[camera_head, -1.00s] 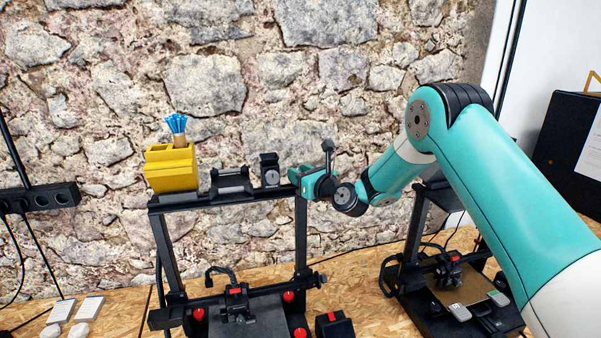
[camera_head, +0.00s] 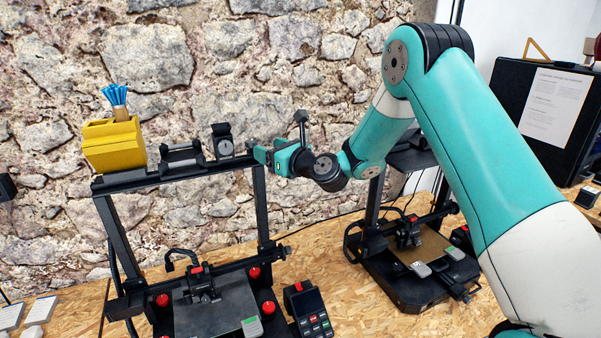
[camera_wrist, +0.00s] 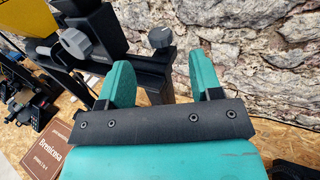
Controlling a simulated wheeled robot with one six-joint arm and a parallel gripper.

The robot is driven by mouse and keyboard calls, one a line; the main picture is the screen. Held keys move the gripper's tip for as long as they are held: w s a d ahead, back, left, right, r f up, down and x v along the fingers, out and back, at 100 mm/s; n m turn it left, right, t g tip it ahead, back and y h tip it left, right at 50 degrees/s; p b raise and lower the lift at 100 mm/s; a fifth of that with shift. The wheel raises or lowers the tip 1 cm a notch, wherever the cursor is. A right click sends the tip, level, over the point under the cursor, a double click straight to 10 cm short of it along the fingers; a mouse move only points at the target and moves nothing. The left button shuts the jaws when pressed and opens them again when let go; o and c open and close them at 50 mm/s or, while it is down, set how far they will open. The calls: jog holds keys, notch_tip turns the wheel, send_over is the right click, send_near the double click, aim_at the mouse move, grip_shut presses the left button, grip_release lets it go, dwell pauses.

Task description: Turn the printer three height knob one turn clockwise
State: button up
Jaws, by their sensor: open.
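A dark grey knob (camera_wrist: 160,37) stands on top of the black post (camera_wrist: 155,75) of a printer frame in the wrist view. My gripper (camera_wrist: 160,68) is open, with its two teal fingers on either side of the post, below the knob in the picture. Contact is not clear. In the head view my gripper (camera_head: 262,155) is at the top right corner of the nearer printer (camera_head: 106,215); the knob is hidden there. I cannot read a printer number.
A yellow holder (camera_head: 114,146) with blue-tipped sticks, a spool bracket and a dial gauge (camera_head: 222,141) sit along the crossbar. Another printer (camera_head: 405,290) stands to the right. A stone wall is behind. A red-brown box (camera_wrist: 52,150) shows in the wrist view.

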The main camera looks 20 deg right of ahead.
jog(key=b+v, duration=0.5)
jog(key=v, duration=0.6)
jog(key=shift+s, duration=0.25)
jog(key=shift+d, duration=0.1)
